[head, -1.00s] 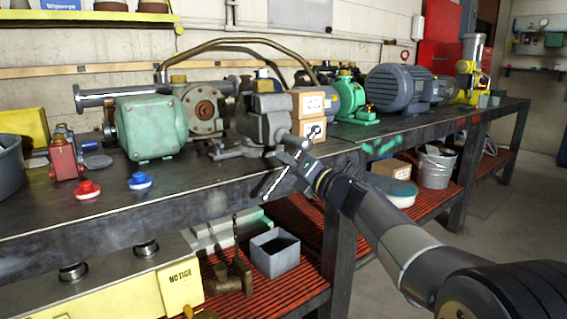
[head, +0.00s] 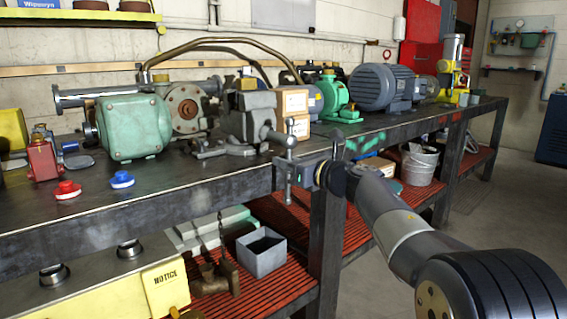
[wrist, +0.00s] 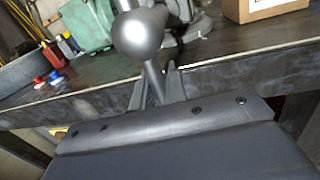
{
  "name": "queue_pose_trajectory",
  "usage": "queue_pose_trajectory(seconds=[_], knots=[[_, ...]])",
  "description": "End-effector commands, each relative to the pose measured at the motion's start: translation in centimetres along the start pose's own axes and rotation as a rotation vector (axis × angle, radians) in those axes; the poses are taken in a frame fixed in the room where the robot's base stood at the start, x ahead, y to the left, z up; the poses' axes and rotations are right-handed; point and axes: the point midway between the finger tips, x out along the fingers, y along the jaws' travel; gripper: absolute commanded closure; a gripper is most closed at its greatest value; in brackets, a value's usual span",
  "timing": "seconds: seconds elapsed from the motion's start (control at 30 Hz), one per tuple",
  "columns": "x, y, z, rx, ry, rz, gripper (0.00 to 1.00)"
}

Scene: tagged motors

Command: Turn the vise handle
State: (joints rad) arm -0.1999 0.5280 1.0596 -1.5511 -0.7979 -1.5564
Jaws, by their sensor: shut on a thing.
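The grey vise (head: 251,118) is mounted on the bench near its front edge. Its screw sticks out past the edge toward me and carries the handle (head: 289,190), a thin bar with knobbed ends that stands nearly upright. My gripper (head: 291,172) is shut on the bar, below the screw. In the wrist view the two fingers (wrist: 154,88) close around the grey handle (wrist: 151,78); a large round part in front hides some of the vise behind it.
Red and blue knobs (head: 122,179) lie at the left. A grey bin (head: 262,258) stands on the red lower shelf. The floor at right is clear.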

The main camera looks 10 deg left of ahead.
Motion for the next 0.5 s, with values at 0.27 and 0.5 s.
queue_pose_trajectory(seconds=[0.27,0.5], knots=[[0.03,-0.42,0.14,-0.039,0.005,-0.007,1.0],[0.03,-0.41,0.16,-0.04,0.005,-0.007,1.0]])
